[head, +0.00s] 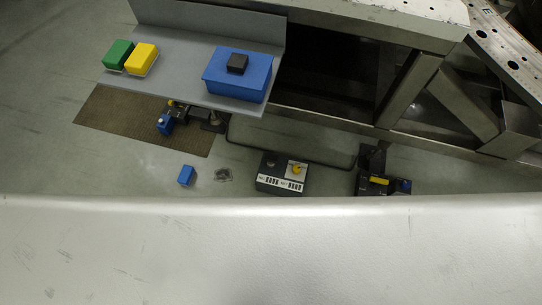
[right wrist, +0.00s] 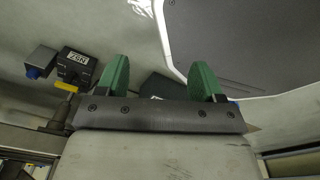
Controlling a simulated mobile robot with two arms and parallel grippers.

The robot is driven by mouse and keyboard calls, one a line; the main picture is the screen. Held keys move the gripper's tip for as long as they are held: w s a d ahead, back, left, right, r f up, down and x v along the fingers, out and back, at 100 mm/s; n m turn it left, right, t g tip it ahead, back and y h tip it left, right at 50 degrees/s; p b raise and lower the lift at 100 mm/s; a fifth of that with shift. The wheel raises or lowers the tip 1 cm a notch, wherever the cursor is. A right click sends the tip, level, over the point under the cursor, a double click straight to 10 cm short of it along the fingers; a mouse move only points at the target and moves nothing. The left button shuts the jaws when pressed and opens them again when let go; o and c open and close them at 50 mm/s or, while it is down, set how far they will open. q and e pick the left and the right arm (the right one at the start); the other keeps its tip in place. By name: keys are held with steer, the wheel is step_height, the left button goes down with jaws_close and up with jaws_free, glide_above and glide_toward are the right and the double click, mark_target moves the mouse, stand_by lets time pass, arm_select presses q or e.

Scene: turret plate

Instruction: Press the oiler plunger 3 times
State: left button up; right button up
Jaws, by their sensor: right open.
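No part is clearly marked as the oiler plunger. In the head view a blue box (head: 222,83) with a black square block (head: 237,63) on top sits on a grey shelf (head: 187,50). Neither gripper shows in the head view, and my left gripper is in no view.
A green box (head: 118,53) and a yellow box (head: 141,57) stand on the shelf. On the floor are a small blue block (head: 186,175) and a dark control box (head: 266,182) with a yellow knob. A dark labelled unit (right wrist: 78,67) is left of my right gripper.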

steer(key=shift+w, duration=0.15)
steer(key=c, duration=0.4)
jaws_close()
stand_by(1.0)
